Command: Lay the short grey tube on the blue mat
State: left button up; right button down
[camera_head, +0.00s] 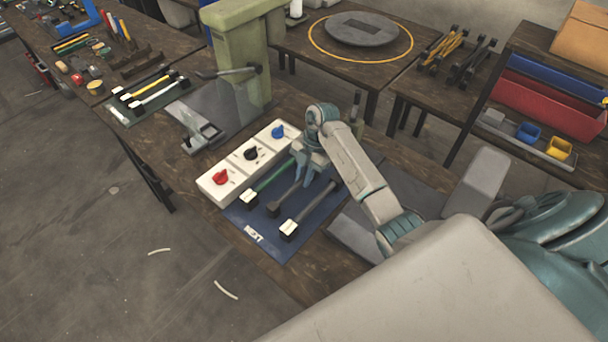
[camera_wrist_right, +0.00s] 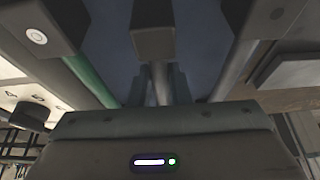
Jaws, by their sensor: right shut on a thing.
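The blue mat (camera_head: 262,226) lies on the dark wooden bench, with a small white label at its front corner. My right gripper (camera_head: 304,178) is over the mat and shut on the middle tube, a short grey tube with a dark end block (camera_head: 272,209). In the right wrist view this grey tube (camera_wrist_right: 160,82) runs between the two fingers. A green tube (camera_head: 270,181) lies to its left and another grey tube (camera_head: 312,207) to its right, both with white-topped end blocks. I cannot tell whether the held tube touches the mat. My left gripper is not in view.
A white panel (camera_head: 227,175) with red, black and blue knobs stands along the mat's left side. A green press (camera_head: 242,65) stands behind it. A grey plate (camera_head: 352,232) lies to the right of the mat. More tubes (camera_head: 150,92) lie on the far-left bench.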

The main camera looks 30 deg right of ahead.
jog(key=c, duration=1.3)
grip_release()
jog(key=b+v, duration=0.1)
jog(key=v, duration=0.4)
jog(key=shift+w+d+r, duration=0.1)
jog(key=shift+d+r, duration=0.05)
jog(key=shift+r, duration=0.1)
jog(key=p+v, duration=0.3)
jog(key=v, duration=0.1)
jog(key=shift+r, duration=0.15)
jog(key=shift+d+r+p, duration=0.2)
jog(key=shift+r+p, duration=0.3)
jog(key=shift+p, duration=0.05)
